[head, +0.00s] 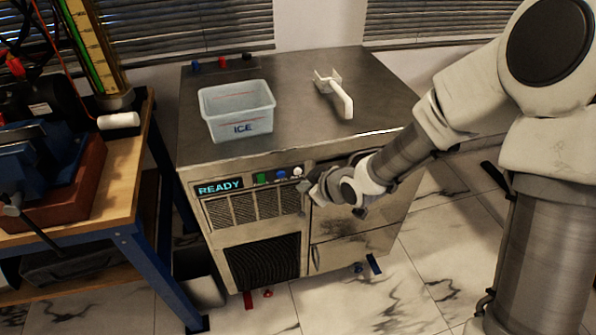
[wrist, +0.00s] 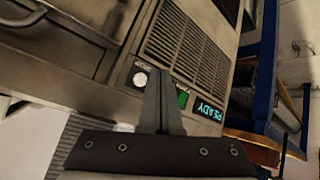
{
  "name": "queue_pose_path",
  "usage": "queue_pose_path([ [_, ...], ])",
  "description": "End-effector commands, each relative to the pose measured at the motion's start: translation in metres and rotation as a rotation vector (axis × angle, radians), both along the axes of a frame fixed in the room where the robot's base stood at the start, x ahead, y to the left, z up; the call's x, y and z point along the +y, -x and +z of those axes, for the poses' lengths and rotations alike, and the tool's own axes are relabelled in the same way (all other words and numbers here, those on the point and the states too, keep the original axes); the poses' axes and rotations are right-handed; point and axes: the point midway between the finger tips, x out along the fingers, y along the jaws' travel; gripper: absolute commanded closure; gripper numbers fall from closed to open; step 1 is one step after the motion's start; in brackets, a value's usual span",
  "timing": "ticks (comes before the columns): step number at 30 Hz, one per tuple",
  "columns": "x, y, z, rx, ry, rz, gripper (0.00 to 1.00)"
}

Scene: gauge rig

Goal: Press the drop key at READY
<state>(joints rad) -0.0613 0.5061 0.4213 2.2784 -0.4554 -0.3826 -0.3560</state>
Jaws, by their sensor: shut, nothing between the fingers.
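The ice machine (head: 250,150) has a front panel whose display (head: 219,186) reads READY in cyan. To its right sit a green key (head: 261,178), a blue key (head: 281,174) and a white key (head: 297,171). I cannot read which is the drop key. My gripper (head: 308,186) is shut and empty, in front of the panel near the white key. In the wrist view my closed fingers (wrist: 162,88) lie between the white key (wrist: 140,79) and the green key (wrist: 183,99), hiding the blue one. I cannot tell whether they touch the panel. The display (wrist: 210,111) shows there too.
A clear bin (head: 237,112) marked ICE and a white scoop (head: 335,93) rest on the machine's top. A wooden workbench (head: 125,190) with blue legs stands close at the left. Marble-patterned floor (head: 370,300) lies open in front.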

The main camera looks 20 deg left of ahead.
Motion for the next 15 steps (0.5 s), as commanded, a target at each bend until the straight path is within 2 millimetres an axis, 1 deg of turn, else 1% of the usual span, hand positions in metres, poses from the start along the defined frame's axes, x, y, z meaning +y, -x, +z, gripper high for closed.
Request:
queue_pose_path([
  [1, 0.003, -0.004, 0.0, -0.001, 0.0, 0.001, 1.0],
  [6, 0.009, -0.013, 0.0, 0.0, 0.0, 0.001, 1.0],
  [15, 0.01, -0.015, 0.0, 0.001, 0.0, 0.001, 1.0],
])
